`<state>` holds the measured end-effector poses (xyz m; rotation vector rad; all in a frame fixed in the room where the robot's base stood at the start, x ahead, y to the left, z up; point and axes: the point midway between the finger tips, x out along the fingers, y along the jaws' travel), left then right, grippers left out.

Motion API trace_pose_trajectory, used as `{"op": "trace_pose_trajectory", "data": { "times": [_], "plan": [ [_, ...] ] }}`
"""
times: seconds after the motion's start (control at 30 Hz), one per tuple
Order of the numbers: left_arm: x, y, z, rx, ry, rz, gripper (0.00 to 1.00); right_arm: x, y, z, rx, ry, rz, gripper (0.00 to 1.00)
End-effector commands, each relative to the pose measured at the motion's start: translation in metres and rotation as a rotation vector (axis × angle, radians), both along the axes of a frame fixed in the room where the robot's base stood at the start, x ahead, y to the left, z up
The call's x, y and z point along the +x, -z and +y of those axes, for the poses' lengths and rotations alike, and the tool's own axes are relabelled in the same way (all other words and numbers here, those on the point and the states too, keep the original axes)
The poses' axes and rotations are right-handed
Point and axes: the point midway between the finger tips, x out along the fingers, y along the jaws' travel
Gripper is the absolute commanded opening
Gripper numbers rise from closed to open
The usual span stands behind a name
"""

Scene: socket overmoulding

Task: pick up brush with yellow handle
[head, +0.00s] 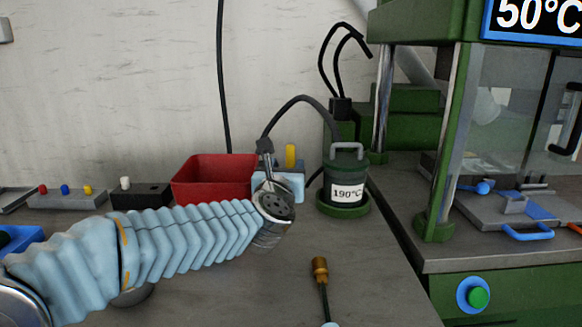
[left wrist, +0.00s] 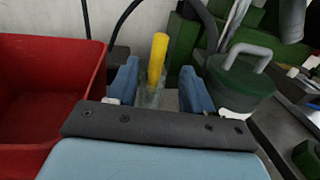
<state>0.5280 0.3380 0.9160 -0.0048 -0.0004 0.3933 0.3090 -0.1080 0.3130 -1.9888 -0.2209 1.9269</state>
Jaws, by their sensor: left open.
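The yellow handle (head: 290,156) of the brush stands upright near the back of the bench, just beyond my left gripper (head: 285,181). In the left wrist view the yellow handle (left wrist: 158,58) shows between the two blue fingers of the left gripper (left wrist: 159,72), with gaps on both sides. The fingers are open and hold nothing. A clear, glassy holder (left wrist: 152,96) shows around the handle's lower part. The bristles cannot be made out. My right gripper is not in view.
A red bin (head: 213,178) stands close left of the gripper. A dark green pot marked 190°C (head: 346,190) stands close right. A black cable hangs behind. A green machine (head: 450,130) fills the right. A brass-ended rod (head: 320,270) shows at the front.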

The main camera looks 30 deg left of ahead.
Motion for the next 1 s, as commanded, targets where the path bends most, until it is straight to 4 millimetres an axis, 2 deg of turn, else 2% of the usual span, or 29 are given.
{"op": "trace_pose_trajectory", "data": {
  "times": [0.1, 0.33, 0.6, 0.87, 1.0],
  "plan": [
    [0.020, -0.001, 0.008, 0.000, 0.000, 0.002, 0.51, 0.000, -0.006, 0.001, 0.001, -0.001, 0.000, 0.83],
    [0.039, -0.002, 0.017, -0.001, -0.001, 0.002, 0.51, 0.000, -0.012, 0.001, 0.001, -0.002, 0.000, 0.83],
    [0.075, -0.004, 0.032, 0.000, 0.001, 0.000, 0.51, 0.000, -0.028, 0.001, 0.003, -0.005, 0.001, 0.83],
    [0.079, -0.002, 0.034, 0.000, 0.000, 0.000, 0.51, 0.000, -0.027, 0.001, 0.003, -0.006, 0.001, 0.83],
    [0.079, -0.002, 0.034, 0.000, 0.000, 0.000, 0.32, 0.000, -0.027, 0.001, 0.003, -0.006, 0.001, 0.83]
  ]
}}
